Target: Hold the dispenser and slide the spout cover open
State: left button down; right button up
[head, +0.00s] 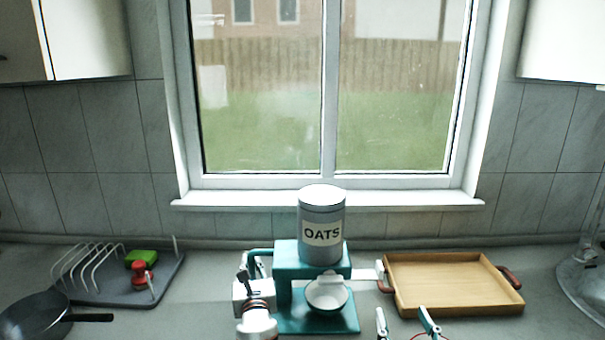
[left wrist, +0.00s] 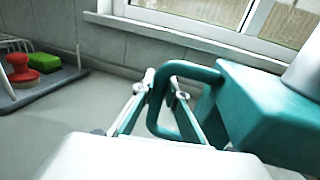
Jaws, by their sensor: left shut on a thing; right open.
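The dispenser is a teal stand (head: 300,258) with a grey canister labelled OATS (head: 322,215) on top. A white bowl (head: 327,295) sits on its base under the head. A white tab (head: 365,274), apparently the spout cover's end, sticks out at the dispenser's right side; the spout opening is hidden. My left gripper (head: 252,268) is shut on the dispenser's teal side handle (left wrist: 190,68), one finger on each side of its bar in the left wrist view (left wrist: 165,85). My right gripper (head: 404,318) is open and empty, in front of the tab and to its right.
A wooden tray (head: 450,281) with dark red handles lies close right of the tab. At the left are a grey dish rack (head: 100,292) with a green sponge (head: 141,259) and red brush (head: 141,274), and a dark pan (head: 35,318). A glass item (head: 585,280) stands far right.

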pick_arm(q)
jog(key=c, duration=2)
grip_release()
jog(key=shift+o, duration=0.2)
jog(key=v, duration=1.2)
notch_tip(320, 180, up, 6)
jog(key=shift+s, duration=0.1)
